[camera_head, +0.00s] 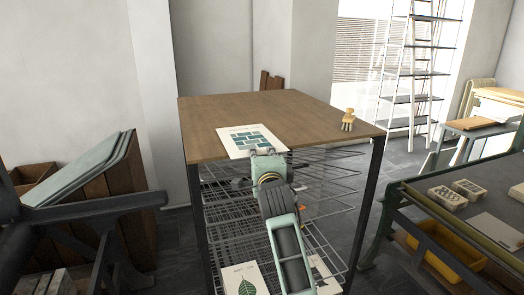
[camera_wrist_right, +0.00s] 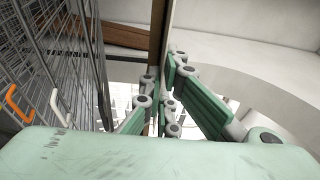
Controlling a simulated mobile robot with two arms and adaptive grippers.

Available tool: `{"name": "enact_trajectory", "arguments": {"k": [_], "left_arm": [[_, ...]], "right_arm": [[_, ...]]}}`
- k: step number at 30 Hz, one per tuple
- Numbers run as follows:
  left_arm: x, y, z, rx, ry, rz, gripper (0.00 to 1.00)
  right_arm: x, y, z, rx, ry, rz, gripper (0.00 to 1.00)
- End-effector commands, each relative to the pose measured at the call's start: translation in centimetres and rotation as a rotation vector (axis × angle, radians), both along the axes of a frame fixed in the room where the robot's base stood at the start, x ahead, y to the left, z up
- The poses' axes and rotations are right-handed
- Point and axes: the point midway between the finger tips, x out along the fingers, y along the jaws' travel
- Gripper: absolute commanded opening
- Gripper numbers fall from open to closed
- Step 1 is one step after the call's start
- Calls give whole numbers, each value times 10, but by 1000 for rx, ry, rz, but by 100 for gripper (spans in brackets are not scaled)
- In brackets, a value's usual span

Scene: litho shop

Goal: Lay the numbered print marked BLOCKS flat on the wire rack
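A white print with a teal block pattern (camera_head: 252,139) lies flat on the wooden table top, near its front edge. Its lettering is too small to read. The wire rack (camera_head: 325,190) has several grid shelves below the table top; it also shows in the wrist view (camera_wrist_right: 75,60). My right gripper (camera_head: 268,156) is at the print's front edge. In the wrist view its green fingers (camera_wrist_right: 160,90) come close together, one on each side of the table's thin edge. Whether they grip the print is unclear. My left gripper is not in view.
The wooden table top (camera_head: 310,115) carries a small wooden-looking object (camera_head: 348,120) at right. A leaf print (camera_head: 243,280) lies low in the rack. A green-framed bench with stone blocks (camera_head: 447,198) and a yellow tray (camera_head: 447,255) stands at right. Boards (camera_head: 85,170) lean at left.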

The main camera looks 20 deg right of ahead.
Motion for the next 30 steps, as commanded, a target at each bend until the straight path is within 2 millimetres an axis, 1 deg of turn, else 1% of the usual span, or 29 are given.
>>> {"name": "enact_trajectory", "arguments": {"k": [6, 11, 12, 15, 23, 27, 30], "left_arm": [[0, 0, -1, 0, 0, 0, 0], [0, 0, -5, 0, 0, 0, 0], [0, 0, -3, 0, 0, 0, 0], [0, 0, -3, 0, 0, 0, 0], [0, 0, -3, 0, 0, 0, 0], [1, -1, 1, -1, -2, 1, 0], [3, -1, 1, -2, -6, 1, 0]], "right_arm": [[0, 0, 0, 0, -1, 0, 0], [0, 1, -6, 2, -1, 1, 0], [0, 0, -4, 2, -1, 1, 4], [0, 0, -4, 1, -1, 1, 12], [0, 0, -3, 0, -1, 0, 12], [0, -1, 2, -1, -1, 0, 12], [0, -2, 0, 2, 0, 2, 12]]}}
